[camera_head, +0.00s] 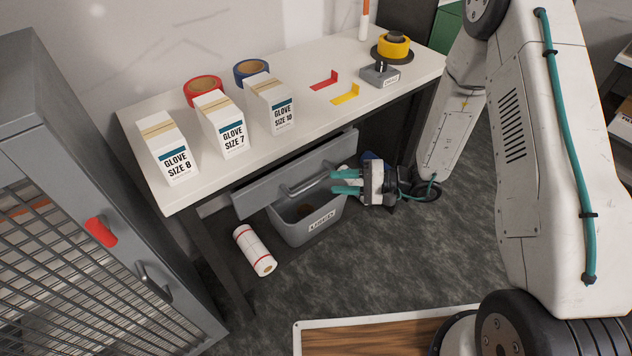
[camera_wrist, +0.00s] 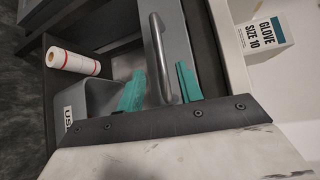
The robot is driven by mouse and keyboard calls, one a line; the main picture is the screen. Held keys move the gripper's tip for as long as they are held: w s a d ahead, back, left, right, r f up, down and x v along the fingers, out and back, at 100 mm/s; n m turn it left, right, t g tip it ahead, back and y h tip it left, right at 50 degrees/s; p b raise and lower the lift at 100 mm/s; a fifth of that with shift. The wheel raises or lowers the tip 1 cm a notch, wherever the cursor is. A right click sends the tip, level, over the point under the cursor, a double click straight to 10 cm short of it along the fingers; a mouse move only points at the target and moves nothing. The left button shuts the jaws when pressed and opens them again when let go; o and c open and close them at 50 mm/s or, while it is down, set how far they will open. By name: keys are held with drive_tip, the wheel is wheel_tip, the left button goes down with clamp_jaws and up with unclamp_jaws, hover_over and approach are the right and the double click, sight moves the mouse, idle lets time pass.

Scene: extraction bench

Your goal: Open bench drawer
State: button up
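The bench drawer has a grey front (camera_head: 262,193) under the white bench top; it also shows in the wrist view (camera_wrist: 206,48). A dark strip shows between its top edge and the bench top; I cannot tell how far out it stands. Its bar handle (camera_head: 310,180) runs across the front and shows in the wrist view (camera_wrist: 160,58). My gripper (camera_head: 346,182) is at the handle's right end in the head view. In the wrist view its teal fingers (camera_wrist: 160,86) are apart, one on each side of the bar, with gaps visible.
A grey labelled bin (camera_head: 292,226) stands below the drawer, beside a white roll (camera_head: 254,250). Glove boxes (camera_head: 220,125), tape rolls and small brackets sit on the bench top (camera_head: 300,65). A mesh cabinet (camera_head: 60,170) stands at left. Grey floor is open before the bench.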

sight(320, 182)
drive_tip(key=x, duration=0.7)
drive_tip(key=shift+s, duration=0.1)
clamp_jaws()
